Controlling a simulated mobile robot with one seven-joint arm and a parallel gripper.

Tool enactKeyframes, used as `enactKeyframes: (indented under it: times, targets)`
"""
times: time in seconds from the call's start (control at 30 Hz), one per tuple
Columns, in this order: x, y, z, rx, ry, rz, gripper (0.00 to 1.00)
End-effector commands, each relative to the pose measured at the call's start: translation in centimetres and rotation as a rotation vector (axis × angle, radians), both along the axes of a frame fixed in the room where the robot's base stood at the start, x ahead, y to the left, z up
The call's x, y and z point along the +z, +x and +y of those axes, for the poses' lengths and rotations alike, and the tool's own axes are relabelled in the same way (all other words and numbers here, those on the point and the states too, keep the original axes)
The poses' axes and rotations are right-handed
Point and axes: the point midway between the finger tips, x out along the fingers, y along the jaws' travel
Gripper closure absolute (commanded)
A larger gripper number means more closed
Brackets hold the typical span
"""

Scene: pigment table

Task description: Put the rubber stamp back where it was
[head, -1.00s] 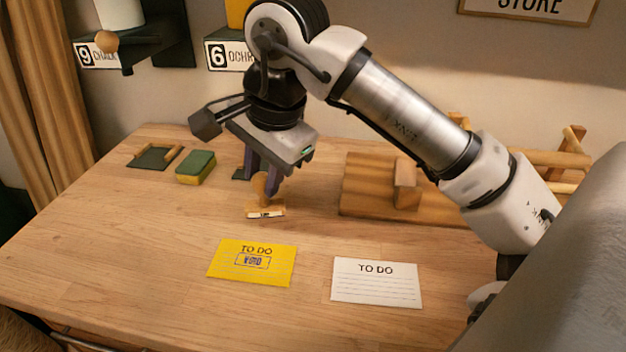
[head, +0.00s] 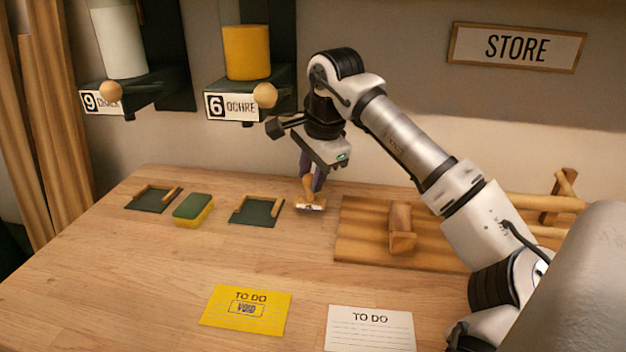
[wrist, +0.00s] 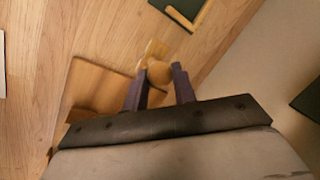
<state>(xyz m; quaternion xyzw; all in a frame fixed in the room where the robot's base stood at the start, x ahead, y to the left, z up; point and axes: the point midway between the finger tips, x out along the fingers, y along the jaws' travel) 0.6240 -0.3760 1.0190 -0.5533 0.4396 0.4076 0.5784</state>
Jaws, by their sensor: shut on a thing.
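The wooden rubber stamp (head: 311,204) is held by its handle between the fingers of my gripper (head: 313,180). In the head view it hangs over or near the table just right of the right dark green pad (head: 258,212), which has a wooden corner edge. I cannot tell whether its base touches the table. In the wrist view the stamp (wrist: 157,70) shows between the purple fingers (wrist: 158,88), near a dark pad (wrist: 184,10). A second dark pad (head: 152,200) with wooden edging lies at the far left. The yellow TO DO card (head: 246,311) bears a VOID mark.
A green and yellow sponge (head: 193,209) lies between the two pads. A wooden board with a block (head: 401,228) is right of the stamp. A white TO DO card (head: 370,328) lies at the front. Shelves with a white cylinder (head: 118,40) and an ochre cylinder (head: 247,52) hang behind.

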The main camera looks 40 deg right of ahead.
Motion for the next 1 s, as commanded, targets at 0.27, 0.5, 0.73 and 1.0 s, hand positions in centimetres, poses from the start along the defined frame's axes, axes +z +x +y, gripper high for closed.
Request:
enactKeyframes:
  times: [0.27,0.5,0.73,1.0]
  targets:
    - [-1.2,0.9,-1.0,0.002,0.002,0.003,0.88]
    - [-3.6,0.9,-1.0,0.001,0.0,0.0,0.88]
    - [-3.8,0.8,-1.0,0.001,0.0,0.0,0.88]
    - [-3.8,0.9,-1.0,0.001,0.0,0.0,0.51]
